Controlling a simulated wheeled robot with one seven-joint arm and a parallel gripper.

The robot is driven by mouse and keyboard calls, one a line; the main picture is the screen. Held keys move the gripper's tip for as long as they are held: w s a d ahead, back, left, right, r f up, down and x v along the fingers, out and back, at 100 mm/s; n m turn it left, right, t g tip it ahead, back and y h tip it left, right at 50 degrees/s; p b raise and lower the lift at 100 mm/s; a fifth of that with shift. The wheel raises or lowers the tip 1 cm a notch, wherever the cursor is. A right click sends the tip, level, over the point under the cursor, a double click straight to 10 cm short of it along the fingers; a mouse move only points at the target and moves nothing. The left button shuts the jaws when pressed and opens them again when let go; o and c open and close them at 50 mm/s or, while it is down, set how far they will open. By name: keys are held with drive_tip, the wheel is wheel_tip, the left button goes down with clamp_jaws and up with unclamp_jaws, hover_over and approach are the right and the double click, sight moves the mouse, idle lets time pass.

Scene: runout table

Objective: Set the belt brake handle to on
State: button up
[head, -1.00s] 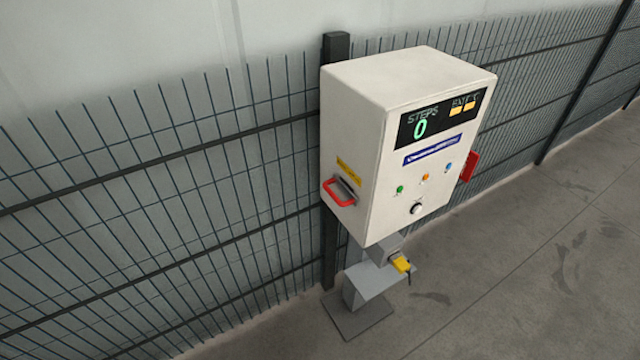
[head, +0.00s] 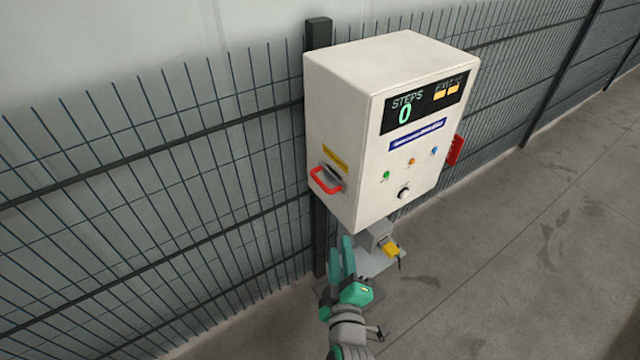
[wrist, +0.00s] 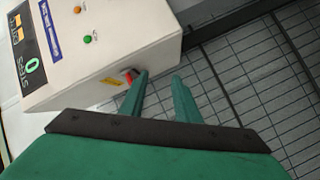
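The control box (head: 345,120) is pale and stands on a post in front of the fence. A red handle (head: 325,181) sits on its left side, below a yellow label (head: 335,158); I take it to be the belt brake handle. In the wrist view a little of the red handle (wrist: 128,77) shows, partly hidden behind my left finger. My gripper (head: 341,248) is green, below the handle and apart from it in the head view. In the wrist view my gripper (wrist: 162,80) has its two fingers apart with nothing seen between them.
The box front has a display (head: 425,103) reading STEPS 0, small coloured buttons and a round knob (head: 403,193). A yellow part (head: 390,248) sits on a bracket below. A red part (head: 455,150) is on the right side. The wire fence (head: 150,190) runs behind; floor at right is clear.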

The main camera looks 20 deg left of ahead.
sight(322, 187)
drive_tip(key=w+a+r+n+y, duration=0.35)
drive_tip(key=w+r+n, duration=0.2)
drive_tip(key=r, duration=0.25)
drive_tip(key=shift+n+g+h, duration=0.35)
drive_tip(key=shift+n+g, duration=0.05)
drive_tip(key=shift+n, duration=0.05)
drive_tip(key=x, duration=0.7)
drive_tip(key=a+x, duration=0.1)
drive_tip(key=x, duration=0.2)
drive_tip(key=shift+a, duration=0.15)
clamp_jaws()
